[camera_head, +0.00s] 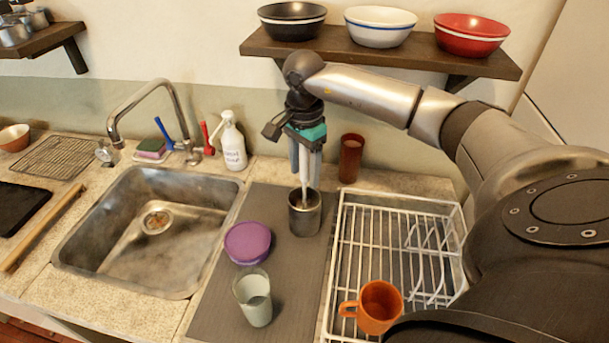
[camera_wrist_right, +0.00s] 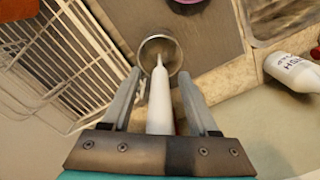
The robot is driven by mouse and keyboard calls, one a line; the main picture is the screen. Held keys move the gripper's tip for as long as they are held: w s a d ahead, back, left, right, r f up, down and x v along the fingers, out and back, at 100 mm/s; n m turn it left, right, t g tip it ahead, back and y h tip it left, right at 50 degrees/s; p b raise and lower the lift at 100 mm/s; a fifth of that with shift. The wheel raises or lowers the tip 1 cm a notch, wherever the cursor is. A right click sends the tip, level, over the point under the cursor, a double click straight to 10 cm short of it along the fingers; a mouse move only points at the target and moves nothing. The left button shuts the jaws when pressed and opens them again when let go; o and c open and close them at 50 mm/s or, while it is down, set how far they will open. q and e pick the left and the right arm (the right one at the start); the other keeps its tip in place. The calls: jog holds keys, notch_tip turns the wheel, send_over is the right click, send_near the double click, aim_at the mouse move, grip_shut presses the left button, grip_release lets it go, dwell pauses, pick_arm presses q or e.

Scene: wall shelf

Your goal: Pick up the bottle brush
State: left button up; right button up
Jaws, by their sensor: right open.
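A slim white-handled brush, which I take for the bottle brush (camera_head: 304,184), stands nearly upright in a grey metal cup (camera_head: 305,218) on the dark mat. The brush also shows in the right wrist view (camera_wrist_right: 159,103), with its thin end reaching into the cup (camera_wrist_right: 170,44); its lower end is hidden there. My right gripper (camera_head: 305,178) points down just above the cup. In the right wrist view its open fingers (camera_wrist_right: 160,76) stand on either side of the white handle, with gaps visible. My left gripper is not in view.
A brown tumbler (camera_head: 351,158) stands behind right of the cup. A white wire rack (camera_head: 345,232) with an orange mug (camera_head: 379,307) is at right. A purple lid (camera_head: 247,243) and a clear glass (camera_head: 253,298) are in front. A shelf (camera_head: 400,57) with bowls hangs above.

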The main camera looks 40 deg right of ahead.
grip_shut()
dwell(0.3)
dwell(0.5)
